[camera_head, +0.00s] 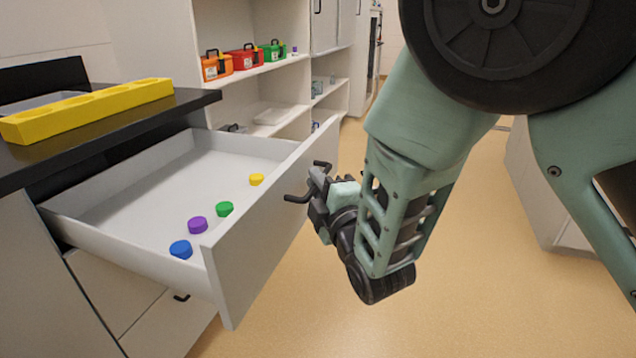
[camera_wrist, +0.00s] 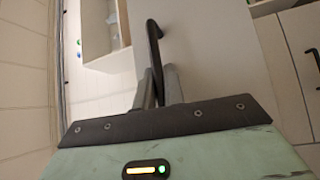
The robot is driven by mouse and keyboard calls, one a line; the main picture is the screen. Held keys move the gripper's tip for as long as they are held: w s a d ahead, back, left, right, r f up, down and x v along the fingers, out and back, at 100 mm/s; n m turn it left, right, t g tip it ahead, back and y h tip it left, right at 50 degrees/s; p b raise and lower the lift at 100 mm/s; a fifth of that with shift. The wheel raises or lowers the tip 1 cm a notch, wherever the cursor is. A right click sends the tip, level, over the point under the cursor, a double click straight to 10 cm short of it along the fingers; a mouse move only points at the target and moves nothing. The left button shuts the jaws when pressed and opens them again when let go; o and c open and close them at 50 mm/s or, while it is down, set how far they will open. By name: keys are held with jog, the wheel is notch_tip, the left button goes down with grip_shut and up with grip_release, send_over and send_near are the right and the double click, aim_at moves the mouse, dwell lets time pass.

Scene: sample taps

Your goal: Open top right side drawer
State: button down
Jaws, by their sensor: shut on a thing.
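The top drawer (camera_head: 265,225) under the black counter is pulled well out, with its white inside in view. Inside lie a blue cap (camera_head: 181,249), a purple cap (camera_head: 197,225), a green cap (camera_head: 224,208) and a yellow cap (camera_head: 257,179). My gripper (camera_head: 312,194) is at the drawer front and shut on its black handle (camera_head: 297,197). In the wrist view the dark handle (camera_wrist: 153,45) runs down between my two grey fingers (camera_wrist: 159,90), against the pale drawer front. The fingertips are partly hidden in the head view.
A yellow rack (camera_head: 90,108) lies on the black counter (camera_head: 120,130). A lower drawer (camera_head: 165,325) is shut beneath. Shelves behind hold orange (camera_head: 216,67), red (camera_head: 245,58) and green (camera_head: 273,51) boxes. Open floor (camera_head: 440,310) lies in front, with a white cabinet (camera_head: 545,190) at right.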

jog(key=c, duration=1.5)
grip_release()
jog(key=shift+s, duration=0.1)
jog(key=p+v, duration=1.1)
jog(key=v, duration=0.6)
jog(key=shift+d, duration=0.2)
jog(key=shift+s, duration=0.1)
